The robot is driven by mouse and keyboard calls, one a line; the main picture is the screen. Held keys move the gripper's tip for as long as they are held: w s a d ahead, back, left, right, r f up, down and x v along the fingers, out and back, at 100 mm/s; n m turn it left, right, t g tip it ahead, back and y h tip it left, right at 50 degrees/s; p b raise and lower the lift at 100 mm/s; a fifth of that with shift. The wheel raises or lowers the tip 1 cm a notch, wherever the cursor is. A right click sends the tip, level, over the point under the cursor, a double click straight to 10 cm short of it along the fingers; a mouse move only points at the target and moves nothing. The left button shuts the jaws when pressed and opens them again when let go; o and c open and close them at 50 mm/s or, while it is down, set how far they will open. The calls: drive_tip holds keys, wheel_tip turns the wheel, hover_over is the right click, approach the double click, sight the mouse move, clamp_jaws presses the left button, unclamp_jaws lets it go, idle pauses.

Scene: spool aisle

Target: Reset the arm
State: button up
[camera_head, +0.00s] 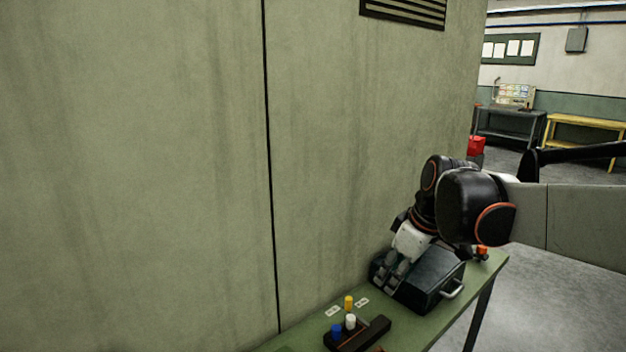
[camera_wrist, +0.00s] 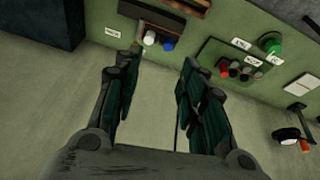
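My arm reaches in from the right in the head view, and my gripper (camera_head: 391,275) points down in front of the dark toolbox (camera_head: 418,280) on the green bench. In the wrist view my gripper (camera_wrist: 160,58) has its two fingers spread apart with nothing between them. A dark holder (camera_head: 372,334) on the bench has a white piece (camera_head: 350,322) and a blue piece (camera_head: 336,330) beside it. These two also show beyond the fingertips in the wrist view, the white one (camera_wrist: 149,38) and the blue one (camera_wrist: 168,44).
A tall grey-green wall panel (camera_head: 180,170) stands close behind the bench (camera_head: 460,303). A yellow piece (camera_head: 348,302) stands near small labels. In the wrist view a green tray (camera_wrist: 213,50) holds several small pieces near a green round object (camera_wrist: 271,43). Open floor (camera_head: 560,290) lies right of the bench.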

drive_tip(key=s+d+f+m+t+h, duration=0.1)
drive_tip(key=s+m, duration=0.3)
drive_tip(key=s, duration=0.6)
drive_tip(key=s+d+f+m+t+h, duration=0.1)
drive_tip(key=s+m, duration=0.4)
drive_tip(key=s, duration=0.5)
wheel_tip(320, 180, down, 2)
drive_tip(key=shift+s+d+f+t, duration=0.15)
drive_tip(key=shift+d+t, duration=0.35)
drive_tip(key=shift+t, duration=0.4)
drive_tip(key=shift+c, duration=0.6)
drive_tip(key=shift+a, duration=0.1)
